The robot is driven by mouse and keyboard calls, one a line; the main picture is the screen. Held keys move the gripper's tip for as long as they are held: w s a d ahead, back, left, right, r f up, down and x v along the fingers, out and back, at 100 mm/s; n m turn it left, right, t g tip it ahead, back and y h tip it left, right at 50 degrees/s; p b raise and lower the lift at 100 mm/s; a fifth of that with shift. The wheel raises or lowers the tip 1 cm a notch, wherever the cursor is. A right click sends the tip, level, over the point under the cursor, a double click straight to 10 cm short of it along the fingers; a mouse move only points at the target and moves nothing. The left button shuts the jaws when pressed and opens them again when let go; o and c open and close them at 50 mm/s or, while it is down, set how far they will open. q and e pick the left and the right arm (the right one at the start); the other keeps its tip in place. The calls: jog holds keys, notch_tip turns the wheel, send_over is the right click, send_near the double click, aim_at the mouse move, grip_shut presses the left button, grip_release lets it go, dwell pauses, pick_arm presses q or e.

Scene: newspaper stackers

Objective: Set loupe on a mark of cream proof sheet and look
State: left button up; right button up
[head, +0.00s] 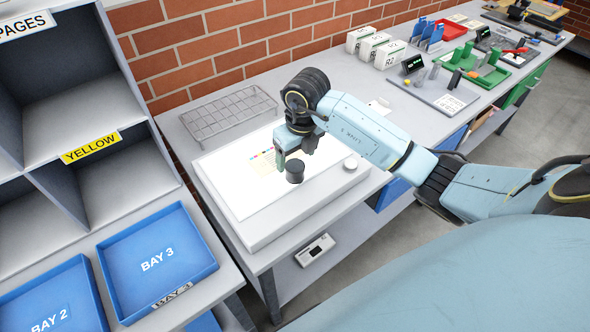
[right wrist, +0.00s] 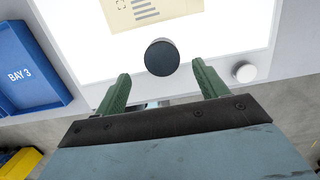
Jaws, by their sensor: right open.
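The loupe (head: 295,171) is a short black cylinder standing upright on the bright light table (head: 232,200). It also shows in the right wrist view (right wrist: 161,57), just beyond and between the fingertips. The cream proof sheet (head: 263,163) lies on the lit surface beside the loupe, with small coloured marks at its edge; its printed lines show in the right wrist view (right wrist: 148,10). My right gripper (right wrist: 162,82) is open with green fingers, and nothing is held between them. In the head view the right gripper (head: 282,165) hides part of the sheet. My left gripper is not in view.
A white knob (head: 350,164) sits at the light table's right edge. A wire rack (head: 230,112) lies behind it. Blue bay trays (head: 157,262) and grey shelves stand at the left. White boxes (head: 360,38) and a tool tray (head: 440,92) are farther right on the bench.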

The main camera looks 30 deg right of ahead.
aim_at(295, 165)
jog(key=f, duration=0.2)
jog(key=w+f, duration=0.1)
jog(key=f, duration=0.2)
jog(key=shift+d+f+p, duration=0.1)
jog(key=shift+f+p, duration=0.2)
jog(key=shift+p, duration=0.05)
jog(key=c, duration=1.2)
